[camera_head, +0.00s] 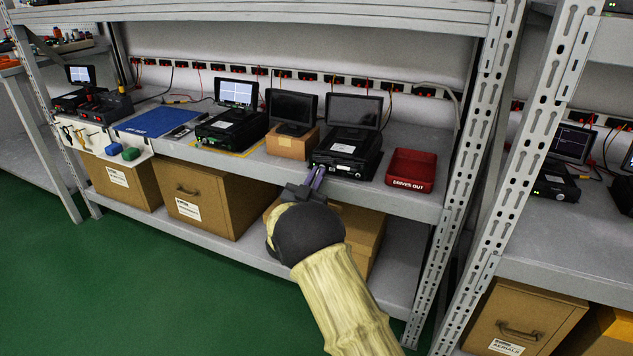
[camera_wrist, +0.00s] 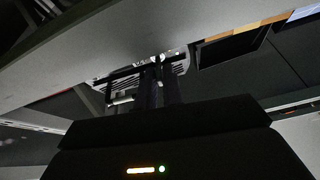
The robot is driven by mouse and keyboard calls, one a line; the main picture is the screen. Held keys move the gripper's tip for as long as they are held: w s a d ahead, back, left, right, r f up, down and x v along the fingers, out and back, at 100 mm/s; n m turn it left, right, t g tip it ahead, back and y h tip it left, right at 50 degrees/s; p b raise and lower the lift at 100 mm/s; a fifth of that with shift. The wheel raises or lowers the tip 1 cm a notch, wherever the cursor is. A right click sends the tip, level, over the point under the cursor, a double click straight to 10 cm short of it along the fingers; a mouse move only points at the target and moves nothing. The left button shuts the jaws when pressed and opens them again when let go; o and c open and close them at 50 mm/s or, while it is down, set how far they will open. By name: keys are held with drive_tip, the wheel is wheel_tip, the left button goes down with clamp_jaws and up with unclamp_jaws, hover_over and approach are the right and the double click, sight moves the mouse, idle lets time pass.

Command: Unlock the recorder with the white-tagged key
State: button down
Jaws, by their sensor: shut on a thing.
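The recorder in front of my gripper is a black box (camera_head: 346,158) on the upper shelf, with a dark screen (camera_head: 353,111) over it. Its front panel (camera_wrist: 181,65) also shows in the wrist view, just beyond my fingertips. My gripper (camera_head: 316,177) is at the left part of that front, with its fingers pointing at it. In the wrist view the fingers (camera_wrist: 158,70) are close together on something small at the panel. The key's shape and white tag are hidden between them. I cannot tell whether the key is in the lock.
Another recorder (camera_head: 231,130) with a lit screen stands to the left. A brown box (camera_head: 291,144) carries a dark monitor (camera_head: 292,108) between them. A red tray (camera_head: 411,170) sits to the right. Small items hang on a white panel (camera_head: 85,136) at far left. Metal uprights (camera_head: 470,150) stand right.

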drive_tip(key=shift+a+f+m+g+h+b, duration=0.2)
drive_tip(key=shift+m+g+h, duration=0.45)
drive_tip(key=shift+m, duration=1.1)
drive_tip(key=shift+d+r+m+g+h+b, duration=0.1)
drive_tip(key=shift+m+g+h+b, duration=0.4)
drive_tip(key=shift+m, duration=1.2)
drive_tip(key=shift+a+f+m+g+h+b, duration=0.1)
drive_tip(key=shift+m+g+h, duration=0.6)
drive_tip(key=shift+m, duration=1.05)
drive_tip(key=c, duration=1.9)
unclamp_jaws()
drive_tip(key=shift+r, duration=0.1)
drive_tip(key=p+v, duration=0.5)
drive_tip(key=v, duration=1.2)
drive_tip(key=shift+a, duration=0.15)
